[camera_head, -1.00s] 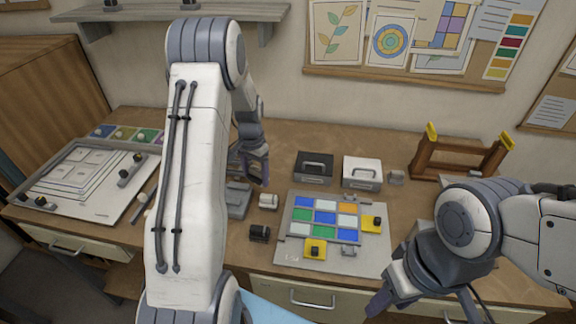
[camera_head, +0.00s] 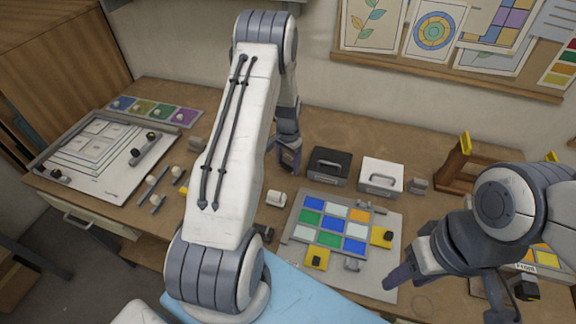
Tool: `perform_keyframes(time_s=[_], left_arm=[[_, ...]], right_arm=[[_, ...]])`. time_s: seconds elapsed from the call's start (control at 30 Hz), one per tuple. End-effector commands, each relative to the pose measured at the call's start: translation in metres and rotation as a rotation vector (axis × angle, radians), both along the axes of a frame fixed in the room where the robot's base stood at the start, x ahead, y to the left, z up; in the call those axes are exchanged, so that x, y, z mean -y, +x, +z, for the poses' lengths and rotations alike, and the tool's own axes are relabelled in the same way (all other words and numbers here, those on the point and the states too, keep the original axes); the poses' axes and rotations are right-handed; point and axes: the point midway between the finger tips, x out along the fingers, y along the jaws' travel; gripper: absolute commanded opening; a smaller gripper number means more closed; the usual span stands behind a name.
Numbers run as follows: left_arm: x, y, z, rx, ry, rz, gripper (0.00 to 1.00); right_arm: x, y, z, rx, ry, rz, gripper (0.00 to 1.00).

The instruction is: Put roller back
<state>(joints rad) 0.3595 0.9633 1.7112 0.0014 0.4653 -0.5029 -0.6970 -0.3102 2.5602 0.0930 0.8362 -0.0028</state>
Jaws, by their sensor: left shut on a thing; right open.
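My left gripper (camera_head: 289,160) hangs above the table just left of the black box with a handle (camera_head: 329,165). It is shut, but I cannot make out what is between its fingers. A short white cylinder (camera_head: 276,197) lies below it on the table. A dark piece (camera_head: 262,232) lies nearer me, partly hidden by my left arm. I cannot tell whether either is the roller. My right gripper (camera_head: 400,285) is open, low at the front right edge of the tile panel.
The tile panel (camera_head: 389,200) holds coloured glass squares. A white box (camera_head: 380,178) stands beside the black one. A wooden stand (camera_head: 456,166) with yellow tops is at the right. A drawing board (camera_head: 75,190), paint strip and several small tools are at the left.

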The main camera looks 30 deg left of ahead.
Motion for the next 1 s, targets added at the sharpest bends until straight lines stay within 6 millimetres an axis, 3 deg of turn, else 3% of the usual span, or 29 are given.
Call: perform_keyframes(time_s=[0.2,0.6,0.63,0.67,1.0], left_arm=[[-0.001,-0.001,-0.024,-0.001,0.000,0.002,0.14],[-0.002,-0.001,-0.031,0.000,0.000,0.003,0.14],[-0.002,-0.001,-0.029,0.000,0.000,0.003,0.86],[-0.002,-0.001,-0.029,0.000,0.000,0.003,0.97],[-0.002,-0.001,-0.023,0.000,0.000,0.003,1.00]], right_arm=[[0.000,0.000,0.011,0.000,0.000,0.002,0.50],[0.000,0.000,0.005,0.000,0.000,0.001,0.50],[0.000,0.000,0.007,0.000,0.000,0.001,0.50],[0.000,0.000,0.007,0.000,0.000,0.001,0.50],[0.000,0.000,0.012,0.000,0.000,0.001,0.50]])
